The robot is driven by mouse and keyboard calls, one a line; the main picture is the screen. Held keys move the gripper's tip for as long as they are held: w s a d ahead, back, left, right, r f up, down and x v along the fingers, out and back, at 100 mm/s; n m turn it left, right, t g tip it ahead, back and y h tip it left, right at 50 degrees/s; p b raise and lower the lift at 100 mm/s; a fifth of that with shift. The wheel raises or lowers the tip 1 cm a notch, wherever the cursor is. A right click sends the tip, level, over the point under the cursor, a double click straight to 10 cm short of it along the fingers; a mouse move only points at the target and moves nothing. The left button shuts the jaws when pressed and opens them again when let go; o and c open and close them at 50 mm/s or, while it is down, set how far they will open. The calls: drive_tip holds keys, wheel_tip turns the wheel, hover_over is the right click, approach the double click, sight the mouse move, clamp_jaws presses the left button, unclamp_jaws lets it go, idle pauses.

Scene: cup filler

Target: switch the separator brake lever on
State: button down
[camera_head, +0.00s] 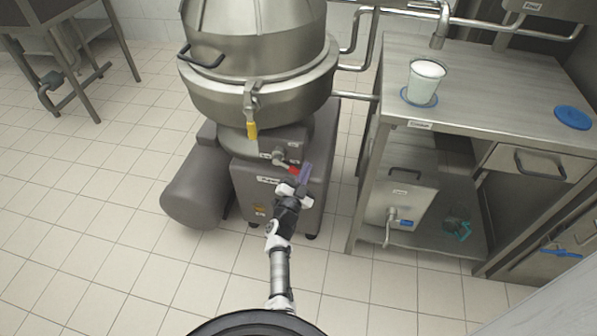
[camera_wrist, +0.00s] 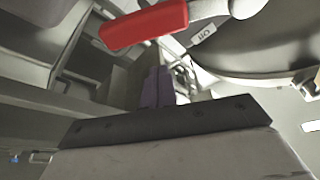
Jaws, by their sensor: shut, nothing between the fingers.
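The separator brake lever has a red grip (camera_head: 294,170) on a grey hub (camera_head: 279,155), on the front of the separator's grey base. In the head view the red grip points down and to the right. In the wrist view the red grip (camera_wrist: 145,25) crosses the top, with a small label (camera_wrist: 203,35) near its hub. My gripper (camera_head: 306,173) is shut and empty, its purple fingers just right of and slightly below the grip. The shut fingers also show in the wrist view (camera_wrist: 157,88), below the red grip. I cannot tell whether they touch it.
The steel separator bowl (camera_head: 260,75) hangs over the base, with a yellow-tipped latch (camera_head: 252,129) above the lever. A grey motor (camera_head: 199,187) is at left. A steel table (camera_head: 480,95) stands at right, holding a white-filled cup (camera_head: 426,82).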

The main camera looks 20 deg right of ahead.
drive_tip(key=p+v, duration=0.2)
drive_tip(key=v, duration=0.8)
drive_tip(key=shift+s+d+r, duration=0.1)
drive_tip(key=shift+d+r, duration=0.05)
